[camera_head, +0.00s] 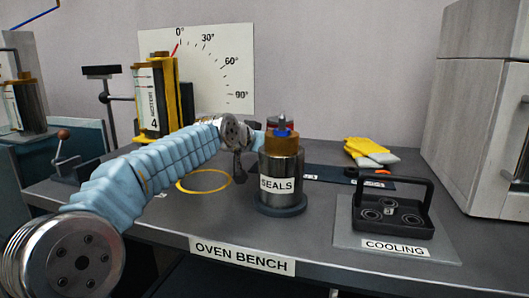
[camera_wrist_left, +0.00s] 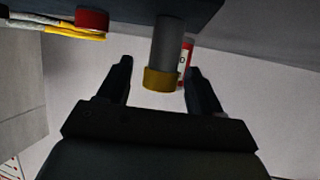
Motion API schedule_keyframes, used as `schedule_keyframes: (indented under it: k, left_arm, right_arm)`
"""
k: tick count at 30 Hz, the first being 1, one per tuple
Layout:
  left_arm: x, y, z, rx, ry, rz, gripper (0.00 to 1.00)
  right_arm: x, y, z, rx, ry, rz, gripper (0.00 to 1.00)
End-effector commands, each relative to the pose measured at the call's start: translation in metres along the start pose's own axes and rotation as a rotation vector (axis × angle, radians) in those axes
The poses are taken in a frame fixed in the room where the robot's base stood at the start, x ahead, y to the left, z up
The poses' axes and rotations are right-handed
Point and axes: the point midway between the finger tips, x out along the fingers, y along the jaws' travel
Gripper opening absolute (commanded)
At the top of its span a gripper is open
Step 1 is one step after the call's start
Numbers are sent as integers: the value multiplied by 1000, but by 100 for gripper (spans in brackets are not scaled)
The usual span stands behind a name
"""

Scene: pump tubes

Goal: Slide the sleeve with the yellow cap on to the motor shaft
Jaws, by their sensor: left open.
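A grey sleeve (camera_wrist_left: 166,40) with a yellow cap (camera_wrist_left: 161,79) shows in the left wrist view, where the picture looks upside down. My left gripper (camera_wrist_left: 163,62) is open, with one finger on each side of the capped end in that picture; gaps show on both sides. I cannot tell whether the sleeve is fully between the fingers in depth. In the head view my left gripper (camera_head: 243,162) is partly hidden behind the SEALS canister (camera_head: 281,170), and I cannot make out the yellow cap. My right gripper is not in view.
A black COOLING tray with a handle (camera_head: 397,226) stands at the right. Yellow and grey gloves (camera_head: 369,152) lie behind it. A yellow ring (camera_head: 204,191) lies on the bench. A dial board (camera_head: 215,75) stands at the back. A red-ended thing (camera_wrist_left: 92,20) shows near the sleeve.

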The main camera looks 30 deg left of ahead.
Motion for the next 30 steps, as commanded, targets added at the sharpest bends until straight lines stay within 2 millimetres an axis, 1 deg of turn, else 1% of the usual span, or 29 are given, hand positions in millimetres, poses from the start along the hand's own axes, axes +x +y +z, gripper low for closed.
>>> schedule_keyframes:
  k: [4, 5, 16, 25, 30]
  left_arm:
    - [0, 0, 0, 0, 0, 0, 65]
    - [0, 0, 0, 0, 0, 0, 64]
    - [0, 0, 0, 0, 0, 0, 7]
    - [-1, 0, -1, 0, 0, 0, 6]
    - [-4, 1, -8, 0, 1, 1, 6]
  right_arm:
    - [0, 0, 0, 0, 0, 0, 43]
    - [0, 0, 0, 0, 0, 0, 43]
    - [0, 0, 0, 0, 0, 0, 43]
    - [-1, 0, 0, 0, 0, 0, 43]
    - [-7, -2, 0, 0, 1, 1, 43]
